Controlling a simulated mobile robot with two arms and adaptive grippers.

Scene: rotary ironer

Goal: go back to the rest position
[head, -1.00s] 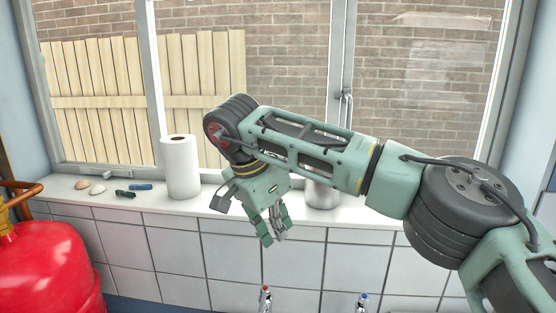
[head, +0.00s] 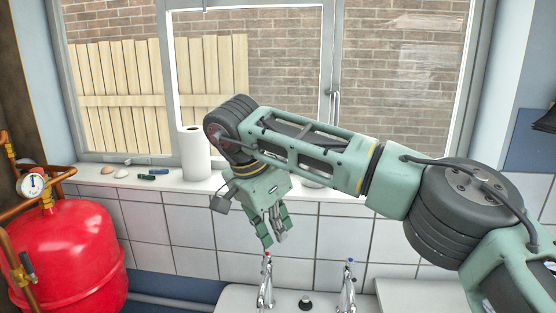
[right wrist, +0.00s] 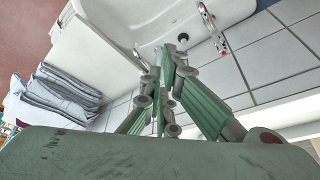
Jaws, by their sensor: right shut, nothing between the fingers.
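My right gripper (head: 272,238) hangs from the right arm in the middle of the head view, fingers pointing down. It is shut and empty, in front of the tiled wall and above the sink's back edge. In the right wrist view its green fingers (right wrist: 163,95) are together, with nothing between them. My left gripper is not in view.
A white sink (head: 235,298) with two taps (head: 265,285) lies below my right gripper. A red tank (head: 68,255) with pipes and a gauge stands at left. A paper roll (head: 195,155) stands on the windowsill. Folded grey cloths (right wrist: 62,92) show in the right wrist view.

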